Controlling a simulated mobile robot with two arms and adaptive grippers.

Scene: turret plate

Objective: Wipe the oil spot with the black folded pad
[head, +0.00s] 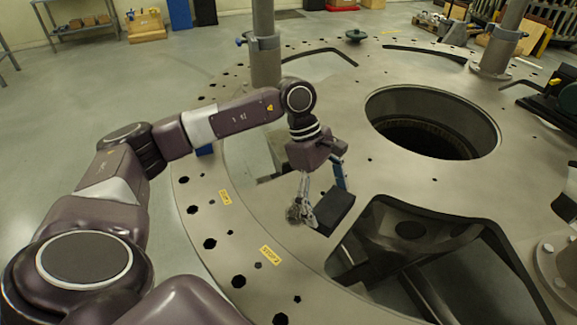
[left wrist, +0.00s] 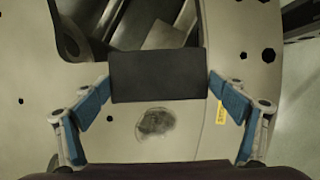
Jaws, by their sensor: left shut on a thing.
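The black folded pad (left wrist: 156,77) is held between the two blue fingertips of my left gripper (left wrist: 159,84), which is shut on its two ends. In the head view the pad (head: 337,213) hangs from the left gripper (head: 326,204) near the edge of a large opening in the plate. The oil spot (left wrist: 155,123) is a dark grey smudge on the plate. In the left wrist view it lies just below the pad and is uncovered, with bare plate between them. Whether the pad touches the plate, I cannot tell. My right gripper is not in view.
The turret plate (head: 290,255) has a large cut-out (head: 430,265) beside the pad and a round opening (head: 432,122) farther back. A post (head: 265,50) stands behind my left arm. Small holes and yellow labels (head: 271,255) line the plate's rim.

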